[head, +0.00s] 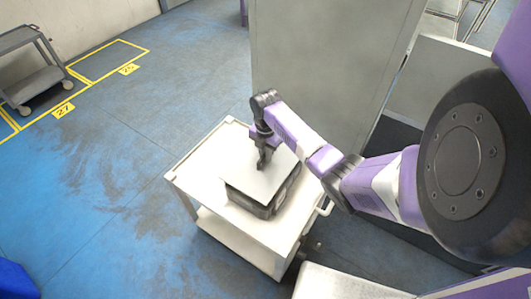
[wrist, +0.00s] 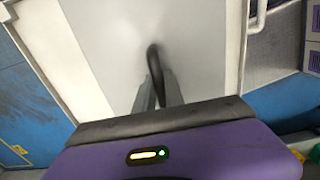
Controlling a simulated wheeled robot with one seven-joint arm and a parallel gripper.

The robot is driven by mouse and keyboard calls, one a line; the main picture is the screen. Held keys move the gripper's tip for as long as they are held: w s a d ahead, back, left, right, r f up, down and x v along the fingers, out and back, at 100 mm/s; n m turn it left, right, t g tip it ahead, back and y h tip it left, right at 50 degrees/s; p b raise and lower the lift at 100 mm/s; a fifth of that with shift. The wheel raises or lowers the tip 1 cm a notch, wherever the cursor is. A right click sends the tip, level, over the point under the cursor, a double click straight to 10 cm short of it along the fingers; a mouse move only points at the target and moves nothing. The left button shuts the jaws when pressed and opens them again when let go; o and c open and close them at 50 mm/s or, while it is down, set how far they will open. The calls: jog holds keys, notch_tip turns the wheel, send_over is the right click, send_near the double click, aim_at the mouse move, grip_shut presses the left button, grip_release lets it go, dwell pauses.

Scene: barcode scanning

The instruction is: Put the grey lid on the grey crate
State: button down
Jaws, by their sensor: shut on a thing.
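The flat grey lid (head: 242,180) is over the dark grey crate (head: 250,204) on a white cart, and it looks about level. I cannot tell whether it rests on the rim or hangs just above it. My gripper (head: 262,166) points down at the lid's middle. In the wrist view my gripper (wrist: 158,95) is shut on the lid's black loop handle (wrist: 154,62), and the lid (wrist: 108,45) fills the middle. The crate's inside is hidden under the lid.
The white cart (head: 190,170) has bare top around the crate and a push handle at its right. A tall grey panel (head: 320,60) stands behind it. A grey trolley (head: 30,65) is far left. The blue floor left of the cart is clear.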

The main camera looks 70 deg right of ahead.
aim_at(265, 163)
jog(key=shift+f+b, duration=2.25)
jog(key=shift+f, duration=0.5)
jog(key=c, duration=1.3)
grip_release()
jog(key=shift+c, duration=0.2)
notch_tip(265, 163, up, 6)
jog(key=p, duration=0.6)
jog(key=shift+r+p, duration=0.3)
jog(key=shift+r, duration=1.15)
